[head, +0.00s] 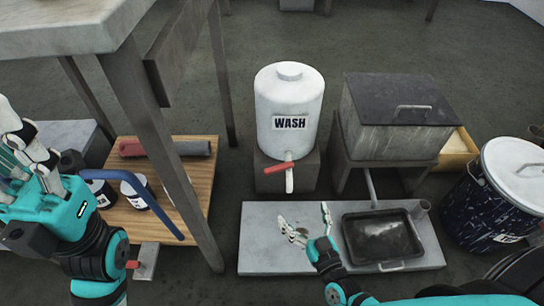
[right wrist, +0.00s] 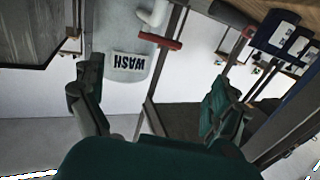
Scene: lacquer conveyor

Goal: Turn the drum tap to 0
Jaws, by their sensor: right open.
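The white drum (head: 290,95) labelled WASH stands on a grey block. Its tap has a red handle (head: 273,171) pointing left and slightly down, and a white spout (head: 289,180) hanging down. No 0 mark can be read. My right gripper (head: 308,222) is open and empty, below the tap and apart from it in the head view. In the right wrist view the drum (right wrist: 122,62) and red handle (right wrist: 158,41) appear upside down beyond the open fingers. My left gripper (head: 30,145) is at the far left edge, away from the drum; its opening is unclear.
A grey slab (head: 265,247) lies in front of the drum, carrying a black tray (head: 383,237). A lidded grey box (head: 395,120) on a stand is to the right, then a dark drum (head: 490,205). A table leg (head: 160,150) and wooden board (head: 190,190) are left.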

